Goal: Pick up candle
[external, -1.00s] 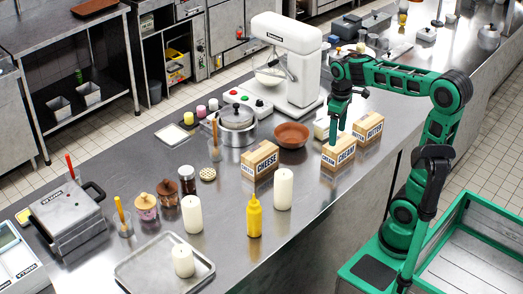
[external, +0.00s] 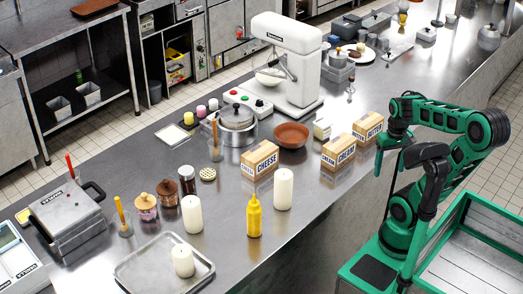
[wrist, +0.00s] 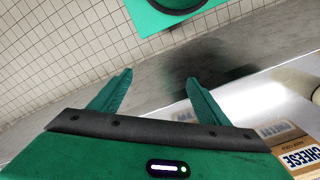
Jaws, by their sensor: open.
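Three white candles stand upright on the steel counter: a tall candle (external: 283,189) right of the yellow bottle, another candle (external: 191,215) beside the small jars, and a shorter candle (external: 183,261) on the metal tray (external: 135,272). My gripper (external: 380,166) is at the counter's right edge, right of the cheese boxes and well apart from every candle. In the wrist view my gripper (wrist: 158,84) has its two green fingers spread with nothing between them. A pale rounded thing is cut off at that view's right edge; I cannot tell what it is.
Cheese boxes (external: 338,152) stand near the counter edge; one box (wrist: 300,158) shows at the wrist view's lower right. A yellow bottle (external: 254,216) stands beside the tall candle. A brown bowl (external: 291,135), pot (external: 236,118) and white mixer (external: 298,65) are behind.

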